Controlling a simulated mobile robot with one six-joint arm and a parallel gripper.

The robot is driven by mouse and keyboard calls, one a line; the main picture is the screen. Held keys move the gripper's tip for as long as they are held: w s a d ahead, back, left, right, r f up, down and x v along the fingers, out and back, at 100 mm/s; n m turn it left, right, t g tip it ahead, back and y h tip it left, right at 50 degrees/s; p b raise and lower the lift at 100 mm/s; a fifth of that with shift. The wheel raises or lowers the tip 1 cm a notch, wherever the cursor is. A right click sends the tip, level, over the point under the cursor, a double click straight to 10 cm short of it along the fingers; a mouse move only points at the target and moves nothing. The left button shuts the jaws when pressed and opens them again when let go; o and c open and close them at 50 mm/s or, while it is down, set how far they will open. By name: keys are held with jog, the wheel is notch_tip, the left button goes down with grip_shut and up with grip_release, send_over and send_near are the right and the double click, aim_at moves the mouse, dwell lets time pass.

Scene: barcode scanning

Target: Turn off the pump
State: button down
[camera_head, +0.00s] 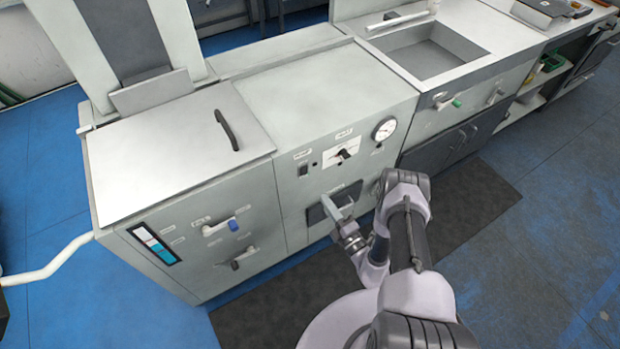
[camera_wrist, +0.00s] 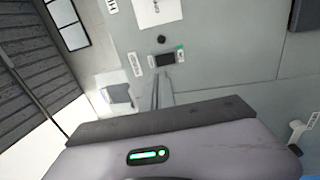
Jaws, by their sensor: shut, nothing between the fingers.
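The grey machine's front panel (camera_head: 345,185) carries a small black switch (camera_head: 303,170) with a label above it. In the wrist view the black rectangular switch (camera_wrist: 165,60) lies just beyond my fingertips, with a small green mark beside it. My gripper (camera_head: 330,203) is in front of the panel, lower right of the switch in the head view. In the wrist view its narrow fingers (camera_wrist: 160,80) are together and empty, pointing toward the switch. I cannot tell whether they touch it. The label text is too small to read, and the switch's position cannot be told.
A rotary knob on a white plate (camera_head: 344,153) and a round gauge (camera_head: 384,129) are on the same panel. Handles and a valve (camera_head: 233,225) stick out from the unit at left. A sink (camera_head: 425,55) is at right. The floor at far right is clear.

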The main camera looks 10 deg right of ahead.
aim_at(305, 170)
jog(key=b+x, duration=0.3)
jog(key=x, duration=0.6)
jog(key=shift+w+a, duration=0.2)
jog(key=shift+w, duration=0.15)
jog(key=shift+w+a+r, duration=0.1)
jog(key=shift+w+r, duration=0.05)
jog(key=shift+w, duration=0.2)
